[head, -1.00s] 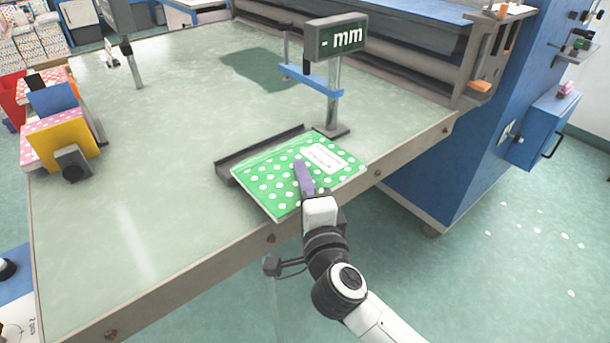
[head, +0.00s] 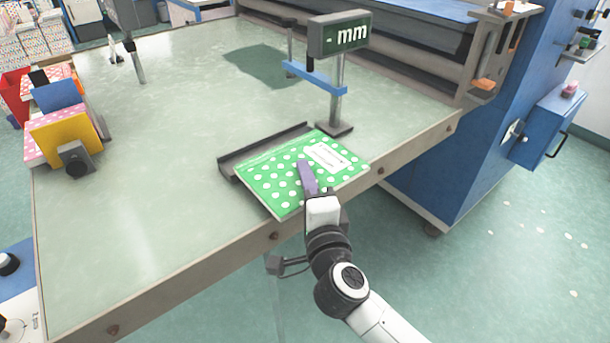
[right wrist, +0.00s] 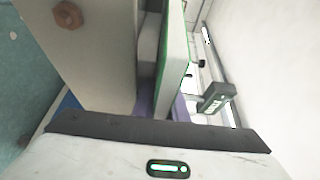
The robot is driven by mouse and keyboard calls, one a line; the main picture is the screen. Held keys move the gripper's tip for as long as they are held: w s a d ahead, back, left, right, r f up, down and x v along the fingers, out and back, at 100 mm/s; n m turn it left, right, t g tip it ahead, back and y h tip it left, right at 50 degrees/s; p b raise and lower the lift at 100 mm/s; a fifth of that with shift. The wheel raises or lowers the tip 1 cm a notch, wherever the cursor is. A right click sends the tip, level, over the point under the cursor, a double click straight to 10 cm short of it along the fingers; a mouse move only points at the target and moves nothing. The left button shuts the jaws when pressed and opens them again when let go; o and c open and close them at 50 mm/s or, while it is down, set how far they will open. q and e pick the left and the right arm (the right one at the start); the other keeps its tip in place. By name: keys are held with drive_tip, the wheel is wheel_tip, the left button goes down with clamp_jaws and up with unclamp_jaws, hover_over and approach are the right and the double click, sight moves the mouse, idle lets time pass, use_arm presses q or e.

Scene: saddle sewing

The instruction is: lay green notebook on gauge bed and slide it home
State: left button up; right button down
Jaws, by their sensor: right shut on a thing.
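The green notebook (head: 276,184) with white dots and a white label lies over the dark gauge bed (head: 232,164) near the table's front edge. The bed's raised rims show behind and to the left of the notebook; the rest of the bed is hidden under it. My right gripper (head: 307,178) is shut on the notebook's near edge, a purple finger on its top. In the right wrist view the notebook (right wrist: 176,50) shows edge-on between the purple fingers. I cannot tell whether it rests flat on the bed. My left gripper is not in view.
The gauge display (head: 341,34) reading "- mm" stands on a post behind the bed, with a blue bar (head: 315,77).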

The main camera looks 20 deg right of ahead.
drive_tip(key=c, duration=1.7)
unclamp_jaws()
drive_tip(key=shift+s+f, duration=0.1)
drive_tip(key=shift+f, duration=0.4)
drive_tip(key=shift+a+f, duration=0.1)
drive_tip(key=shift+s+f, duration=0.1)
drive_tip(key=shift+s, duration=0.1)
drive_tip(key=shift+s+d+r, duration=0.15)
drive_tip(key=shift+s+d, duration=0.45)
drive_tip(key=shift+s, duration=0.9)
drive_tip(key=shift+s+d+r, duration=0.1)
drive_tip(key=shift+s+d, duration=0.5)
drive_tip(key=shift+s, duration=0.85)
drive_tip(key=shift+s+d+r, duration=0.15)
drive_tip(key=shift+s+d, duration=0.45)
drive_tip(key=shift+s, duration=0.9)
